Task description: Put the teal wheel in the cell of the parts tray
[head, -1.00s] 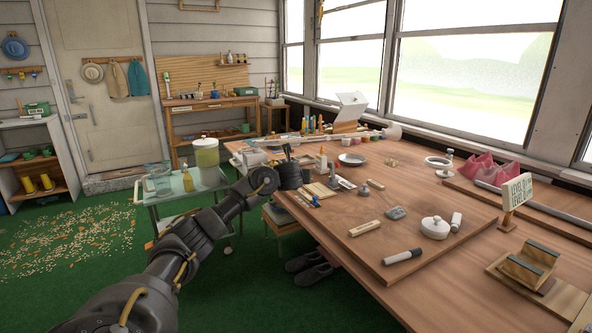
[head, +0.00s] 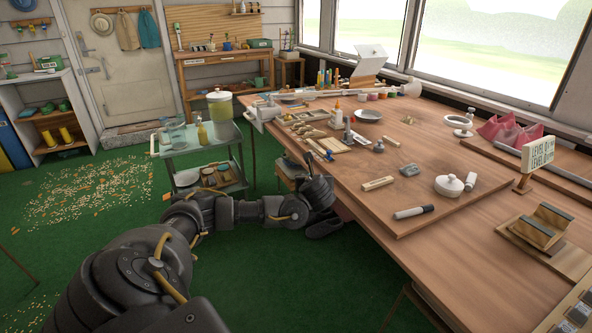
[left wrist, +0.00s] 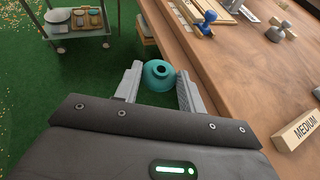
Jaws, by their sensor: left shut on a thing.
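The teal wheel (left wrist: 158,75) sits between the two grey fingers of my left gripper (left wrist: 160,88) in the left wrist view, its round hole facing the camera. In the head view my left gripper (head: 318,172) is beside the near left edge of the wooden table (head: 335,192); the wheel cannot be made out there. A wooden tray with grey-topped sections (head: 572,315) is cut off at the lower right; I cannot tell whether it is the parts tray. My right gripper is out of view.
A sign (head: 537,155) and a wooden cradle (head: 540,226) stand at the right. A trolley (head: 198,150) stands at the left. Green floor is open below.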

